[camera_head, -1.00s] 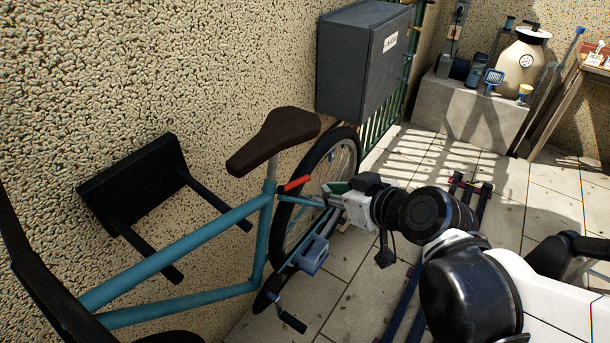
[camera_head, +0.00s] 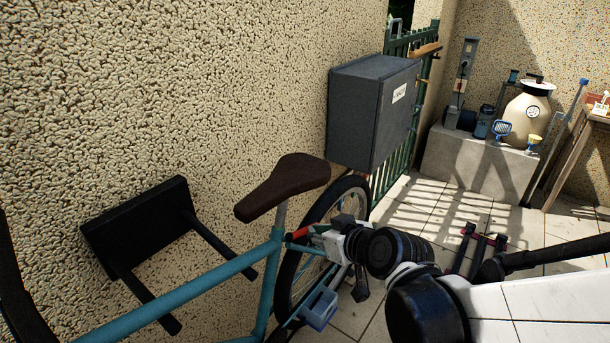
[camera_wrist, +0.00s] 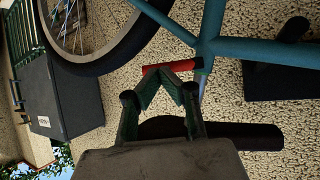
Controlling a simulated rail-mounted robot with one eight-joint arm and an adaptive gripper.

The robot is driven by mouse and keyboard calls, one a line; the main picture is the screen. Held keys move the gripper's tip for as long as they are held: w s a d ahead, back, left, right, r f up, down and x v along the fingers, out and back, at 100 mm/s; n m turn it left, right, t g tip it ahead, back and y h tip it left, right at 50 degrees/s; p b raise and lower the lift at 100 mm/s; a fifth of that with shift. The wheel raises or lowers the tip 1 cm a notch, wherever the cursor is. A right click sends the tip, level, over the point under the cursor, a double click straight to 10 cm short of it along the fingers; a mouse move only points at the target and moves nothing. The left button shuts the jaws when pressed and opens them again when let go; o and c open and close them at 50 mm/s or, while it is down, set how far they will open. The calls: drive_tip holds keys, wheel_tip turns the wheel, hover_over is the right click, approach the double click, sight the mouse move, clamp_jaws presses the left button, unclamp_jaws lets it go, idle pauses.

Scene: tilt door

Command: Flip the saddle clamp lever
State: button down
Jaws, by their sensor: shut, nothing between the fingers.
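The red saddle clamp lever (camera_head: 299,232) sits at the seat tube of the teal bicycle (camera_head: 270,275), below the brown saddle (camera_head: 285,185). In the head view my gripper (camera_head: 314,236) comes in from the right, beside the lever, and partly covers its right end. In the wrist view the lever (camera_wrist: 172,66) lies across the picture just beyond the fingertips of my gripper (camera_wrist: 166,80). The fingers are shut with nothing between them. The tips are very close to the lever; I cannot tell whether they touch it. The saddle shows dark behind the gripper (camera_wrist: 240,134).
A rough wall (camera_head: 200,90) runs behind the bicycle. A black wall bracket (camera_head: 140,225) juts out at left. A grey box (camera_head: 370,110) hangs above the rear wheel (camera_head: 300,262). A concrete block (camera_head: 480,168) stands far right.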

drive_tip(key=shift+w+a+f, duration=0.15)
drive_tip(key=shift+w+f, duration=0.05)
drive_tip(key=shift+w, duration=0.1)
drive_tip(key=shift+w+a+b, duration=0.2)
drive_tip(key=shift+w+b, duration=0.55)
drive_tip(key=shift+w, duration=0.25)
drive_tip(key=shift+s, duration=0.15)
drive_tip(key=shift+s, duration=0.7)
